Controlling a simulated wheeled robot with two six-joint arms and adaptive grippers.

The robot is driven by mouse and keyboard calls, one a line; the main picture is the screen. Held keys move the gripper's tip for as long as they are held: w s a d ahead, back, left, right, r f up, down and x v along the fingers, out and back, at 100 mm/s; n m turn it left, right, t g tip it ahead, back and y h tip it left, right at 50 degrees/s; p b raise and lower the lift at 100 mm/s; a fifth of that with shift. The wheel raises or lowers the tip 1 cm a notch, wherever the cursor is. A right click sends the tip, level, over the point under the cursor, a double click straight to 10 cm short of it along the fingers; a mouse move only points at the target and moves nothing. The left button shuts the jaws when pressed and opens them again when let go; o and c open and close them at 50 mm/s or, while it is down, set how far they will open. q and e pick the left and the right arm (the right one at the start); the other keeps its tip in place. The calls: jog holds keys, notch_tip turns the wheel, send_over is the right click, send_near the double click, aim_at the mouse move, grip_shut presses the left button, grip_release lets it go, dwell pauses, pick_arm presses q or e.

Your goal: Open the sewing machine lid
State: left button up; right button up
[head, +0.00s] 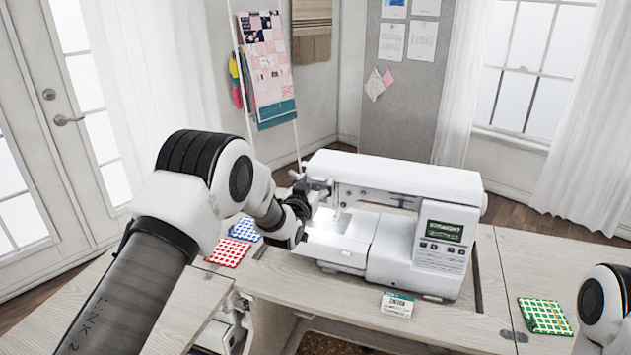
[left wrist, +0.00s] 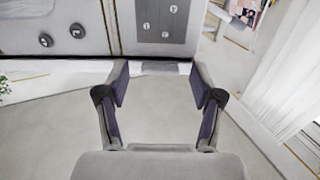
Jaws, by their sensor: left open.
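The white sewing machine (head: 390,250) stands upright on the cabinet top. Its lid (head: 400,177) forms the long top of the machine and looks closed. My left gripper (head: 306,205) is at the machine's left end, below lid height, partly hidden by my own arm. In the left wrist view its two fingers (left wrist: 160,82) are spread with nothing between them. A pale surface and a grey panel with small round parts lie beyond the fingertips. I cannot tell whether the fingers touch the machine. My right gripper is out of view; only part of my right arm shows at the right edge.
The cabinet top (head: 510,260) surrounds the machine. Red (head: 228,252) and blue (head: 244,229) patterned cloths lie left of it, and a green one (head: 544,315) lies right. A small labelled packet (head: 397,304) lies in front. A grey board (head: 405,80) stands behind.

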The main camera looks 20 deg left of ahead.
pick_arm(q)
jog(key=shift+w, duration=0.15)
jog(key=shift+c, duration=0.6)
jog(key=shift+s, duration=0.2)
grip_shut()
jog(key=shift+r, duration=0.1)
